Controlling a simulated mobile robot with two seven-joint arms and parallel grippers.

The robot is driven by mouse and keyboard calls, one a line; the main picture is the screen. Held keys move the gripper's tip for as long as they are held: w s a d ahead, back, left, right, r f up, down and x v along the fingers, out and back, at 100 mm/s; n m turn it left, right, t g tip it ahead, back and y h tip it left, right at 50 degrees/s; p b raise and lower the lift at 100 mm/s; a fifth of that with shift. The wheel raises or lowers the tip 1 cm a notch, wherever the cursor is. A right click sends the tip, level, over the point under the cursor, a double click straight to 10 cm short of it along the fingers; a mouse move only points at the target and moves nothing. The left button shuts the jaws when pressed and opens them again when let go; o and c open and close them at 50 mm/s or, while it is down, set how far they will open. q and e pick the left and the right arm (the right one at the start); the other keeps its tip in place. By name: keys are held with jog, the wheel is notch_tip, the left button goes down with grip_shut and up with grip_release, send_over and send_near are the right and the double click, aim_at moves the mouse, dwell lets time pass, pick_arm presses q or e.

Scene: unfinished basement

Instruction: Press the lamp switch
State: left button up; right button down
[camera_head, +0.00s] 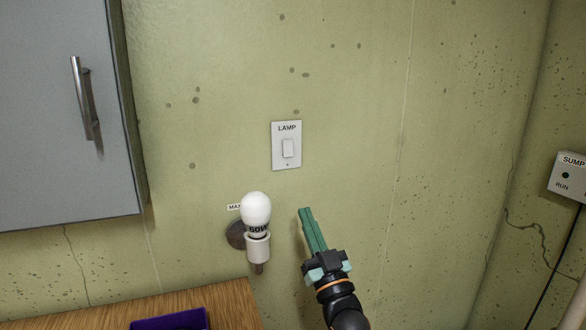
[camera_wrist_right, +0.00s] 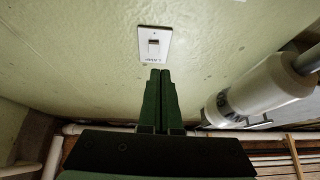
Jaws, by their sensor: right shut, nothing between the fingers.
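The lamp switch (camera_head: 288,148) is a small white rocker on a white wall plate marked LAMP (camera_head: 286,128), in the middle of the head view. It also shows upside down near the top middle of the right wrist view (camera_wrist_right: 153,44). My right gripper (camera_head: 305,212) has green fingers, shut with nothing between them. Its tips are below and slightly right of the plate in the head view, apart from it. In the right wrist view the fingertips (camera_wrist_right: 160,72) point toward the plate. My left gripper is not in view.
A white bulb (camera_head: 256,209) in a wall socket is left of my right gripper and below the switch; it looms at right in the wrist view. A grey cabinet (camera_head: 60,120) is at upper left, a wooden top (camera_head: 225,300) below, a SUMP box (camera_head: 570,177) far right.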

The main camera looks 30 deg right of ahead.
jog(key=shift+s+d+r+m+t+h, duration=0.15)
jog(key=shift+d+r+t+h, duration=0.15)
jog(key=shift+r, duration=0.3)
jog(key=shift+s+d+r+m+t+h, duration=0.1)
jog(key=shift+d+r+m+t+h, duration=0.15)
jog(key=shift+r, duration=0.3)
jog(key=shift+a, duration=0.1)
jog(key=p, duration=0.2)
send_near(288, 150)
notch_tip(288, 150, up, 4)
jog(key=shift+w+d+f, duration=0.1)
jog(key=shift+w+d, duration=0.1)
jog(key=shift+w, duration=0.55)
jog(key=shift+w+d+f, duration=0.1)
jog(key=shift+w+d, duration=0.05)
jog(key=shift+w, duration=0.6)
jog(key=shift+w+d, duration=0.2)
jog(key=shift+w, duration=0.5)
